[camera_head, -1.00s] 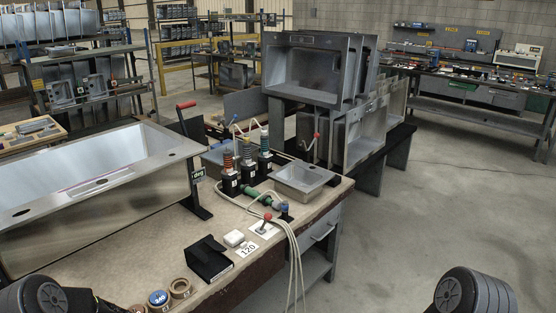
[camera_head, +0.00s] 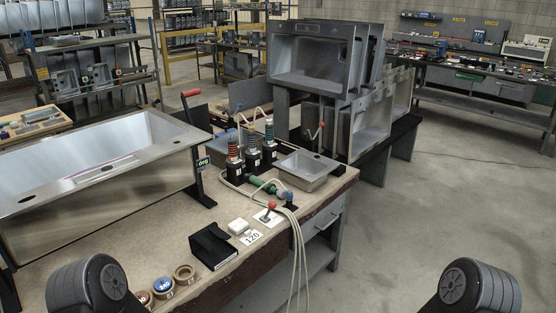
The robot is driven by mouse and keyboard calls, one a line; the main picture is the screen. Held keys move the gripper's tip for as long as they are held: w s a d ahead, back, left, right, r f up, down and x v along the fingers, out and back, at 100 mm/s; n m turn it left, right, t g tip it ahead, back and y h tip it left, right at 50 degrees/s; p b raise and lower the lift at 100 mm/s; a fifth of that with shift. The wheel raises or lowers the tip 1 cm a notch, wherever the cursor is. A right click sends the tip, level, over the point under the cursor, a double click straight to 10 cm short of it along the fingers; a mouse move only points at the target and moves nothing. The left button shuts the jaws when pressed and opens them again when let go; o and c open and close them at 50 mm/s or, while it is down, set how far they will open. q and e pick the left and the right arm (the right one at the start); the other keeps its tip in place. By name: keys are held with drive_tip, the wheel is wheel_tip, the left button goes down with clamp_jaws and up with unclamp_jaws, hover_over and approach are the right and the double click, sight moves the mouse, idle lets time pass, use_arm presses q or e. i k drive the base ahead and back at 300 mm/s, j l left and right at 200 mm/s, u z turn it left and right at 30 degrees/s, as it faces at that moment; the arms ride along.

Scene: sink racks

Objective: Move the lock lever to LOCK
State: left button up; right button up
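Several levers are in view, and no readable LOCK mark shows, so I cannot tell which is the lock lever. A lever with a red grip (camera_head: 191,93) leans on a dark bracket behind the steel sink (camera_head: 120,205). A small red-knobbed lever (camera_head: 271,206) stands on a white plate at the bench's front right. Another red-tipped lever (camera_head: 320,126) stands by the sink rack at the back. Dark rounded parts of my two arms show at the bottom left and bottom right. The fingers of both grippers are out of view.
The bench (camera_head: 140,258) carries a black box (camera_head: 213,246), tape rolls (camera_head: 185,273), a white block (camera_head: 239,226), coil-topped units (camera_head: 252,150) and a small steel basin (camera_head: 306,168). Pale cables (camera_head: 297,240) hang over its right edge. Open floor lies to the right.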

sight(272, 204)
drive_tip(key=i+l, duration=0.2)
drive_tip(key=l, duration=0.2)
drive_tip(key=i+l+u, duration=0.1)
drive_tip(key=l, duration=0.25)
drive_tip(key=i+l, duration=0.25)
drive_tip(key=l, duration=0.15)
drive_tip(key=i+l+u, duration=0.1)
drive_tip(key=l, duration=0.3)
drive_tip(key=i+l, duration=0.25)
drive_tip(key=l, duration=0.15)
drive_tip(key=i+l+u, duration=0.1)
drive_tip(key=l, duration=0.3)
drive_tip(key=i+l, duration=0.2)
drive_tip(key=l, duration=0.2)
drive_tip(key=i+l, duration=0.15)
drive_tip(key=l, duration=0.3)
drive_tip(key=u, duration=0.05)
